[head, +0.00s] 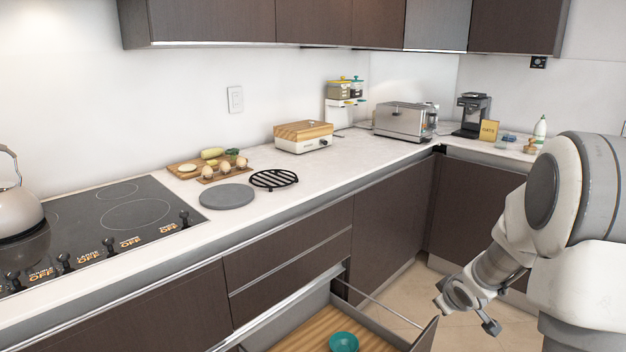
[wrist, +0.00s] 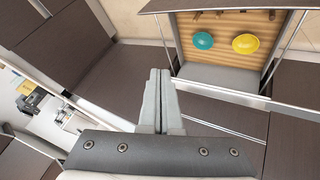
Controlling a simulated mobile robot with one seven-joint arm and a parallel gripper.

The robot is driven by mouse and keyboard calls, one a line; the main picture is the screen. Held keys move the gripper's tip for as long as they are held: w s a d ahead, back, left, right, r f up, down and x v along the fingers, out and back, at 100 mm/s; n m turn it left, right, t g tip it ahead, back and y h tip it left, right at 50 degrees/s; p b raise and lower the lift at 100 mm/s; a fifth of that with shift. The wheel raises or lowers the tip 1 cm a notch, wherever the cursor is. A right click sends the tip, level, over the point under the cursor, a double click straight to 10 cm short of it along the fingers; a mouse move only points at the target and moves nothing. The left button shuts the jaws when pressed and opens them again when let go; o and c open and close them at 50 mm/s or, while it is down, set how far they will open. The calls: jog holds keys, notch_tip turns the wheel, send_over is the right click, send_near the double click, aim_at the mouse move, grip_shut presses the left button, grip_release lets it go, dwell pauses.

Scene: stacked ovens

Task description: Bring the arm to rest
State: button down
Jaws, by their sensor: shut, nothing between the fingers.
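My gripper (wrist: 159,75) shows in the wrist view with its two grey fingers pressed together and nothing between them. The fingers point toward the open drawer (wrist: 222,74), apart from the bowls inside it. In the head view my arm is folded at the right side, in front of the corner cabinets. Its lower end hangs in the air to the right of the open drawer (head: 285,327).
The drawer holds a teal bowl (head: 344,342) and, in the wrist view, a yellow bowl (wrist: 246,44). The counter (head: 320,165) carries a toaster (head: 404,120), a coffee machine (head: 472,114) and a cutting board with food. A kettle (head: 18,208) stands on the cooktop (head: 110,215). Floor (head: 391,300) shows beyond the drawer.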

jog(key=s+a+r+m+h, duration=0.2)
jog(key=s+a+r+m, duration=0.25)
jog(key=s+r, duration=0.8)
jog(key=s+a+r+m+g+y, duration=0.1)
jog(key=s+a+r+y, duration=0.15)
jog(key=s+a, duration=0.5)
jog(key=s+a+r+g+y, duration=0.1)
jog(key=s+a+r, duration=0.25)
jog(key=s, duration=0.65)
notch_tip(320, 180, up, 16)
jog(key=p, duration=1.7)
jog(key=shift+w+a+r, duration=0.2)
jog(key=shift+w+r, duration=0.05)
jog(key=shift+w, duration=0.05)
jog(key=shift+w, duration=0.15)
